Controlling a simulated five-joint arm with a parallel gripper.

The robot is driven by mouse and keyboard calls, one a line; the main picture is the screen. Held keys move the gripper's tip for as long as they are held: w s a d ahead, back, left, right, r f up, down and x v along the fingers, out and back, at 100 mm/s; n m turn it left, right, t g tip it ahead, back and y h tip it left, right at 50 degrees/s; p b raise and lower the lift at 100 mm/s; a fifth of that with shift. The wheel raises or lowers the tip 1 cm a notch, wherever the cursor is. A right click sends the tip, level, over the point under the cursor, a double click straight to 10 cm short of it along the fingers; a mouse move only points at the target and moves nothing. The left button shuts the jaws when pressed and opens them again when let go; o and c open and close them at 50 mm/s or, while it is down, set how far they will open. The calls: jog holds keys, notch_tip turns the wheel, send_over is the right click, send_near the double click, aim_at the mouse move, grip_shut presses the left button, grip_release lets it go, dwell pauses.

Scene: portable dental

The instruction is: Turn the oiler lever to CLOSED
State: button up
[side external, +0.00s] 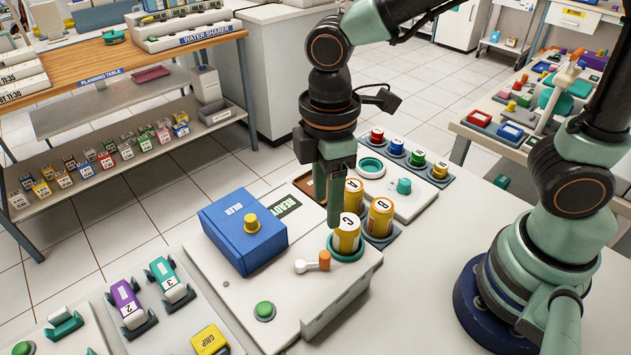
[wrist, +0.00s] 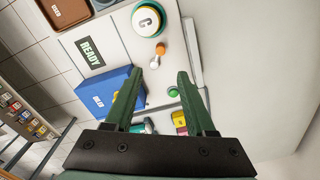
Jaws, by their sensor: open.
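My gripper (side external: 334,218) points down above and behind the lever, beside canister C, and is apart from the lever. Its two fingers (wrist: 160,74) are open and empty. No CLOSED marking is legible.
Canister C (side external: 346,236) sits in a teal ring close to the lever, with canister B (side external: 379,218) behind it. A green button (side external: 264,310) is at the panel's front and a READY sign (side external: 287,207) behind. The panel's front middle is bare.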

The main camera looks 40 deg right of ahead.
aim_at(325, 254)
notch_tip(325, 254, down, 12)
jog(key=shift+f, duration=0.1)
dwell(0.5)
grip_shut()
